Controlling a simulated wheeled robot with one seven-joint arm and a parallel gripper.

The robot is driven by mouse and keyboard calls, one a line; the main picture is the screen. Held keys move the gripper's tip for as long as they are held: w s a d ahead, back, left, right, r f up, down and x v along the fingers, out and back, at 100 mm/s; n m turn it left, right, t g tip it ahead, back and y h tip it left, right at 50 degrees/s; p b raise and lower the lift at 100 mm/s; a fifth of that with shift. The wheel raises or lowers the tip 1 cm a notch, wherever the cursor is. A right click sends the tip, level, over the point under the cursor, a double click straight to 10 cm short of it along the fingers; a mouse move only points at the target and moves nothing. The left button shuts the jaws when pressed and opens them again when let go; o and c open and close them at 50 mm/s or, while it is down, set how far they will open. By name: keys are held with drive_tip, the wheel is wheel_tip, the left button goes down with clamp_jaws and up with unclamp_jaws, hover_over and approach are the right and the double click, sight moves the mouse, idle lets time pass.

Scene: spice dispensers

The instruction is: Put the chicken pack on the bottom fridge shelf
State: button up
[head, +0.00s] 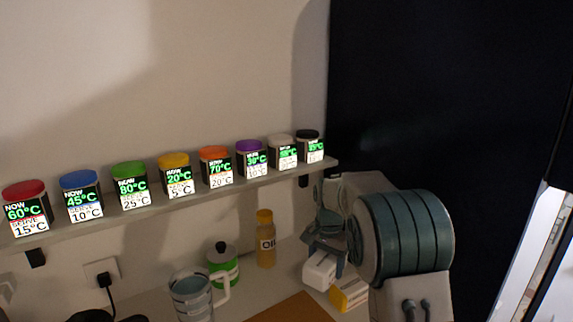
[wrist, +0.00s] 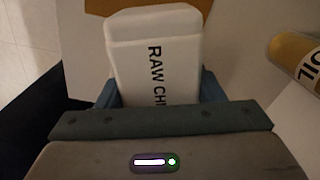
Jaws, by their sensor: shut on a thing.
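The chicken pack (wrist: 135,62) is a white pack with black lettering that reads "RAW CHI", the rest hidden by my gripper. My gripper (wrist: 158,88) is shut on it, with a blue-grey finger at each side. In the head view the white pack (head: 319,270) hangs under my gripper (head: 325,247), over or near the counter; I cannot tell whether it touches. A lit, white-framed opening (head: 530,262) at the lower right may be the fridge. No bottom shelf can be made out.
An oil bottle (head: 265,240), a green jar (head: 223,265) and a pale mug (head: 193,297) stand left of my gripper. A yellow-and-white box (head: 349,293) is close by the pack. A wall shelf (head: 150,208) of spice dispensers runs above. An orange-brown board (head: 286,309) lies in front.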

sight(293, 321)
drive_tip(key=w+d+n, duration=0.1)
drive_tip(key=n, duration=0.1)
drive_tip(key=w+d+f+n, duration=0.1)
drive_tip(key=w+d+n, duration=0.1)
drive_tip(key=w+n, duration=0.1)
drive_tip(key=shift+d+f+n, duration=0.2)
drive_tip(key=shift+d+n, duration=0.05)
drive_tip(key=shift+n, duration=0.05)
drive_tip(key=shift+m, duration=0.8)
drive_tip(key=s+f, duration=0.1)
drive_tip(key=s, duration=0.1)
drive_tip(key=s+f, duration=0.1)
drive_tip(key=s, duration=0.2)
drive_tip(key=s+d, duration=0.1)
drive_tip(key=s, duration=0.2)
drive_tip(key=shift+f, duration=0.4)
drive_tip(key=w+r+n, duration=0.2)
drive_tip(key=w+n, duration=0.1)
drive_tip(key=w, duration=0.6)
drive_tip(key=shift+r, duration=0.2)
